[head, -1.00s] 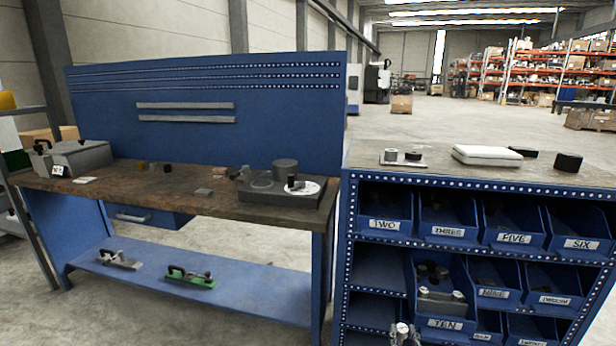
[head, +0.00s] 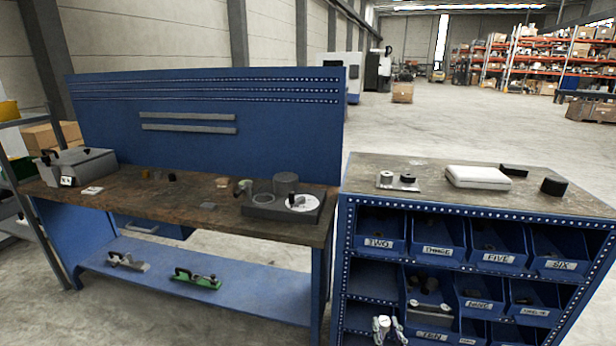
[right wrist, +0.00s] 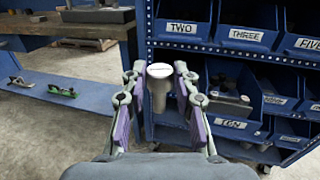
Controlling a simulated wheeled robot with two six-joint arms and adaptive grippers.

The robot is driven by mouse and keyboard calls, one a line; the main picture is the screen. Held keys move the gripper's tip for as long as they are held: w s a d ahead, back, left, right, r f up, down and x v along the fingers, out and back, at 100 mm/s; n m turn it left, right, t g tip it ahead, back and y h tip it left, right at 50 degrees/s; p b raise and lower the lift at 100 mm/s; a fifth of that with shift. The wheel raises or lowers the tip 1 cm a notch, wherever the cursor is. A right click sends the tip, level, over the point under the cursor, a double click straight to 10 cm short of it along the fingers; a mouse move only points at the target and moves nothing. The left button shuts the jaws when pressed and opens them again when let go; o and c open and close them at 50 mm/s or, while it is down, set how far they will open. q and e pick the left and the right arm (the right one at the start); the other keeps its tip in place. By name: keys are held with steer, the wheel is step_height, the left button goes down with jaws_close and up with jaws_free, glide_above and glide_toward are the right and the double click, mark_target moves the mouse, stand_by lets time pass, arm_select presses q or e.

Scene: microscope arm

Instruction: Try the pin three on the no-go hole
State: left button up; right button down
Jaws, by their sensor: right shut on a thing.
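My right gripper (head: 388,328) shows at the bottom of the head view, in front of the blue bin rack. In the right wrist view, its purple-padded fingers (right wrist: 159,95) are shut on a grey pin (right wrist: 158,95) with a pale, round, wider top; the pin stands about upright. No number can be read on it. A small light plate (head: 397,187) on the rack top carries two short cylinders, one pale and one dark. I cannot tell whether it is the gauge with the no-go hole. The bin labelled THREE (head: 437,252) is in the rack's upper row. My left gripper is out of view.
The workbench (head: 140,205) at left holds a dark tray (head: 262,209) with round parts and a grey case (head: 83,168).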

mark_target(384, 331)
steer(key=shift+s+a+f, duration=0.2)
steer(key=shift+s+f, duration=0.4)
steer(key=shift+s, duration=0.15)
steer(key=shift+s+d+f, duration=0.2)
steer(key=shift+s+f, duration=0.35)
steer(key=shift+s, duration=0.2)
